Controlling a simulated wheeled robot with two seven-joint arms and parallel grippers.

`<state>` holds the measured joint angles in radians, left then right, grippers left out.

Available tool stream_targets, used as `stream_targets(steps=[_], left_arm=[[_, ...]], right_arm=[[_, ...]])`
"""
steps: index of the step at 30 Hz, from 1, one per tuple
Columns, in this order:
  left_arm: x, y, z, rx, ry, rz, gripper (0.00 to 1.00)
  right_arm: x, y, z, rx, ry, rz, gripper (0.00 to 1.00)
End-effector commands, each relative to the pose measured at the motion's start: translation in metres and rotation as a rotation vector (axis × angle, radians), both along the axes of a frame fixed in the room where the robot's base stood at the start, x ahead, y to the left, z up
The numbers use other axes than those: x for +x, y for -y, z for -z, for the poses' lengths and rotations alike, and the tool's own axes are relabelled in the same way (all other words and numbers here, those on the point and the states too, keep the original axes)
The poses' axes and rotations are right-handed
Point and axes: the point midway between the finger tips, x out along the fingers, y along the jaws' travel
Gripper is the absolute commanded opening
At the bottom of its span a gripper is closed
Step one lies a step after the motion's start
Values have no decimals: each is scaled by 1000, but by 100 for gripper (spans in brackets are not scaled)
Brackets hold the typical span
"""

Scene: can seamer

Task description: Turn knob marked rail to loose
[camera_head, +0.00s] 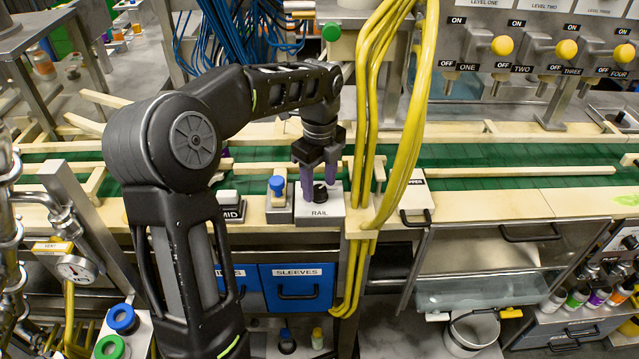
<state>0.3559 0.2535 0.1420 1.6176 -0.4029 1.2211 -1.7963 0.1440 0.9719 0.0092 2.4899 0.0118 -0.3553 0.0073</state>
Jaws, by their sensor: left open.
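The black knob (320,192) sits on a small white block marked RAIL (320,213), at the front edge of the wooden conveyor frame. My left gripper (319,188) comes down from above with its purple fingers open, one on each side of the knob. I cannot tell whether the fingers touch it. The knob's pointer and any loose marking are too small to read. My right gripper is not in view.
A blue-topped knob (277,187) stands just left of the RAIL block, and a block marked MID (230,208) is further left. Yellow hoses (372,120) hang close on the right. The green conveyor belt (500,160) runs behind. Blue drawers (297,286) are below.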

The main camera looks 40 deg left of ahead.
Motion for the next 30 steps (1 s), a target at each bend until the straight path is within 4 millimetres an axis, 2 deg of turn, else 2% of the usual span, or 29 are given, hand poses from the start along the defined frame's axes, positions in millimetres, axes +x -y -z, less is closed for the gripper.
stream_targets(steps=[4, 12, 30], left_arm=[[0, 0, 9, 0, 0, 0, 53], [0, 0, 10, 0, 1, 0, 52], [0, 0, 10, -1, 1, 0, 3]], right_arm=[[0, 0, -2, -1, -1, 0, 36], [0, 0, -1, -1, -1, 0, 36], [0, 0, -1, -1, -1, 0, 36]])
